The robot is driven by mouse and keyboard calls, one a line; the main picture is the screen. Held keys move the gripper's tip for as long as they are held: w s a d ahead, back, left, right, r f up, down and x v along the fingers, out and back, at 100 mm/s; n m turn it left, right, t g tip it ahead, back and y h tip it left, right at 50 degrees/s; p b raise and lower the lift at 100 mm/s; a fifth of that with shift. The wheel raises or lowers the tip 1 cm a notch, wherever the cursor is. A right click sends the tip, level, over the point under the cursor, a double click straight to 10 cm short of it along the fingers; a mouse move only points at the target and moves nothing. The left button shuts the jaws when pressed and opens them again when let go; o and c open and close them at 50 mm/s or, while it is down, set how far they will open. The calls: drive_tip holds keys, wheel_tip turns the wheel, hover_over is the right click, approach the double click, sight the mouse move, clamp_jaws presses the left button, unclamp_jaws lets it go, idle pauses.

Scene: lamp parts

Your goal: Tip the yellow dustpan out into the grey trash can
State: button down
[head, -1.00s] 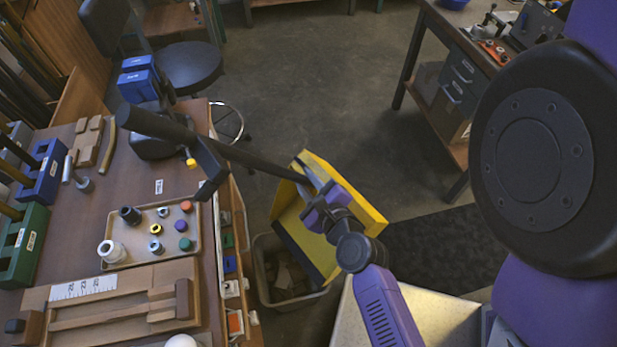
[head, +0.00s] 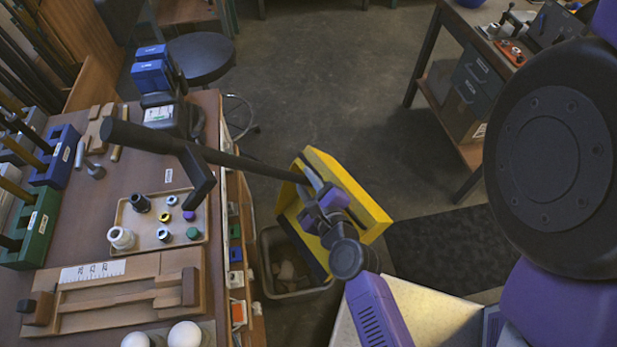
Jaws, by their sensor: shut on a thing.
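The yellow dustpan (head: 374,212) hangs tilted above the trash can, its dark lip low and to the left, over the can's opening. Its long dark handle (head: 245,162) runs out to the left, above the workbench edge. My gripper (head: 322,194) is shut on the dustpan's handle close to the pan and hides part of the pan's inside. The grey trash can (head: 262,264) stands on the floor beside the workbench; its right part is hidden behind the pan. I cannot tell whether anything is left in the pan.
The wooden workbench (head: 105,190) on the left carries a tray (head: 180,237) of small parts, blue and green racks and a wooden jig. The handle's end passes over it. A pale surface (head: 425,315) is at the lower right. A stool (head: 202,58) and open floor lie behind.

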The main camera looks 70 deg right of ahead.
drive_tip(key=shift+w+a+r, duration=0.15)
drive_tip(key=shift+w+a, duration=0.7)
drive_tip(key=shift+a, duration=0.25)
drive_tip(key=shift+w+a+n, duration=0.15)
drive_tip(key=shift+a+n, duration=0.1)
drive_tip(key=shift+n, duration=0.05)
drive_tip(key=shift+w+a+h, duration=0.3)
drive_tip(key=shift+w+a, duration=0.3)
drive_tip(key=shift+a, duration=0.3)
idle(0.4)
idle(0.7)
drive_tip(key=shift+p, duration=1)
drive_tip(key=shift+d, duration=0.15)
idle(0.4)
